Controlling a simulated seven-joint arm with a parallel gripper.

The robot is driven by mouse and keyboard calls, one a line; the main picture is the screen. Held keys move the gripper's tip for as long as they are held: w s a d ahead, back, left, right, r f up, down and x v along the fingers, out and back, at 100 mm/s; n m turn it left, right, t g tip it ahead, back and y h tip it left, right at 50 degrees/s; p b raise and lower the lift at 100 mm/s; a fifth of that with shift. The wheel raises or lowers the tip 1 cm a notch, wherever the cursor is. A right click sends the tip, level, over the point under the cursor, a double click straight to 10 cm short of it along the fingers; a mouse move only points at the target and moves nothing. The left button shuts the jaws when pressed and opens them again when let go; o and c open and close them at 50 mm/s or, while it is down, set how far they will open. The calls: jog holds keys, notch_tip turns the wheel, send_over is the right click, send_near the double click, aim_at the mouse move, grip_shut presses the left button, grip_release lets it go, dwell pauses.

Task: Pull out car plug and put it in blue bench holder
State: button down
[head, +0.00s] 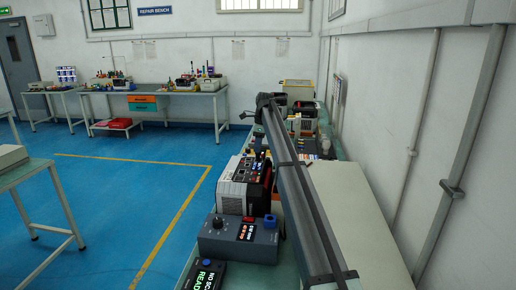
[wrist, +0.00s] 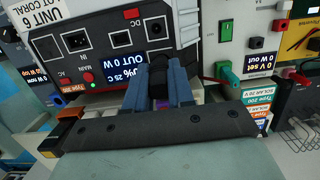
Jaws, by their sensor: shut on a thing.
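My gripper (wrist: 158,72) shows in the wrist view with two blue-grey fingers closed on a black plug (wrist: 158,84). The unit's screen (wrist: 141,70) reads OUT 0 W. In the head view the fingers are too small to make out.
In the wrist view, a light unit with a green plug (wrist: 226,73) stands to the right, beside small labelled boxes (wrist: 257,97). In the head view, a grey-blue box with a knob (head: 238,240) and a white-and-black unit (head: 243,185) crowd the near bench.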

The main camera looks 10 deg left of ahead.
jog(key=shift+r, duration=1.05)
jog(key=shift+s, duration=0.1)
jog(key=s+d+f, duration=0.1)
jog(key=s+d, duration=0.2)
jog(key=s, duration=0.7)
jog(key=s+d+f, duration=0.1)
jog(key=s+d, duration=0.1)
jog(key=s, duration=0.8)
jog(key=s+d+f, duration=0.1)
jog(key=s+d, duration=0.2)
jog(key=s, duration=0.7)
jog(key=shift+d, duration=0.3)
jog(key=shift+f, duration=0.2)
jog(key=shift+f, duration=2.75)
